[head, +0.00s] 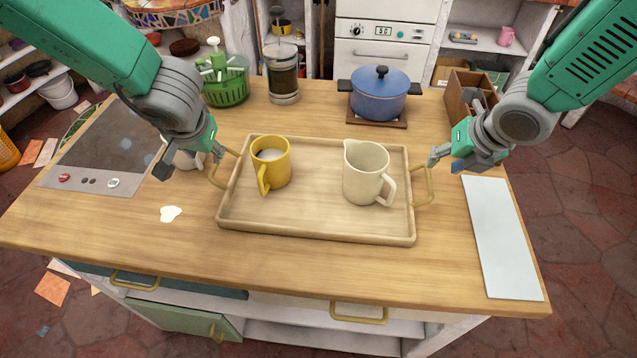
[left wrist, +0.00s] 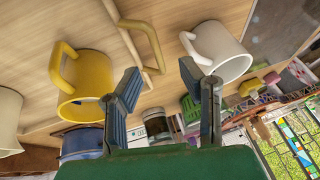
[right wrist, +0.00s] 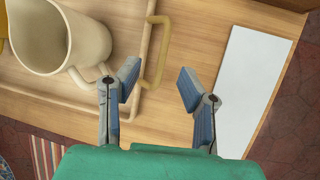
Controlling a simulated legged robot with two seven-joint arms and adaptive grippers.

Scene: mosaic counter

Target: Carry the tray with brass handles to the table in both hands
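The wooden tray (head: 315,226) lies on the counter (head: 110,225) with a brass handle at each short end. My right gripper (head: 446,160) is open beside the right brass handle (head: 424,186). The right wrist view shows this handle (right wrist: 160,50) beyond the spread fingers. Neither gripper visibly holds anything.
A white mug (left wrist: 217,50) stands near my left gripper.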

